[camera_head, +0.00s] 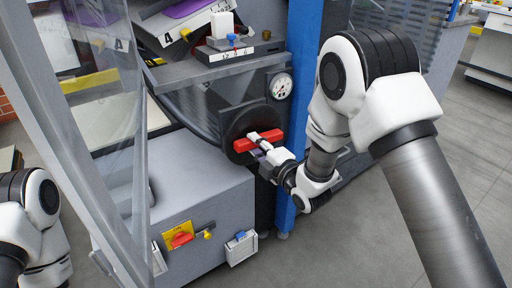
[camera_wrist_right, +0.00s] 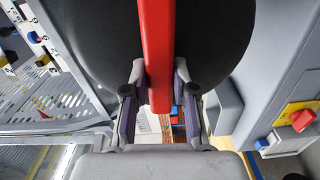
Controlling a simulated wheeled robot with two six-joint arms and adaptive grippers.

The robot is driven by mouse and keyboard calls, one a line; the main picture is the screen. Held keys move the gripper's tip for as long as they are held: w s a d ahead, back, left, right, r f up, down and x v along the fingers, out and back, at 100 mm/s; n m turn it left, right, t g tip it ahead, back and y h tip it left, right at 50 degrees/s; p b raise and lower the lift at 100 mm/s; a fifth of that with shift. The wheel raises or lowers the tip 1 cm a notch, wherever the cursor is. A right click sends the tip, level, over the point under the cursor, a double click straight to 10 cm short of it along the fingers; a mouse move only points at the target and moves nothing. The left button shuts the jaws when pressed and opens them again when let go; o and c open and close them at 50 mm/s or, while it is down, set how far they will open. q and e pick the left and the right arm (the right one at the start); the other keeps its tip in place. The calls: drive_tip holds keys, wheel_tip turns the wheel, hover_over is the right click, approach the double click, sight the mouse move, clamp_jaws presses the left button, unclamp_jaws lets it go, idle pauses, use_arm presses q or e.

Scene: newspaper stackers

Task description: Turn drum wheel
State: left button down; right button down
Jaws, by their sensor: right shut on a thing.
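The drum wheel (camera_head: 238,125) is a black disc on the front of the grey machine, with a red handle bar (camera_head: 243,145) across its face. In the head view the bar lies almost level, its right end slightly higher. In the right wrist view the black disc (camera_wrist_right: 100,35) fills the top, and the red bar (camera_wrist_right: 157,45) runs down between the two fingers (camera_wrist_right: 158,75). My left arm shows at the lower left of the head view, but its gripper is out of view.
A round gauge (camera_head: 281,86) sits above right of the wheel, close to a blue post (camera_head: 299,60). A grey cabinet (camera_head: 195,185) with a red switch (camera_head: 180,240) stands below left. A clear panel (camera_head: 105,130) rises at left. Open floor lies at right.

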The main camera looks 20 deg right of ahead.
drive_tip(key=shift+f+n, duration=0.15)
drive_tip(key=shift+n, duration=0.45)
drive_tip(key=c, duration=0.9)
unclamp_jaws()
drive_tip(key=v, duration=1.2)
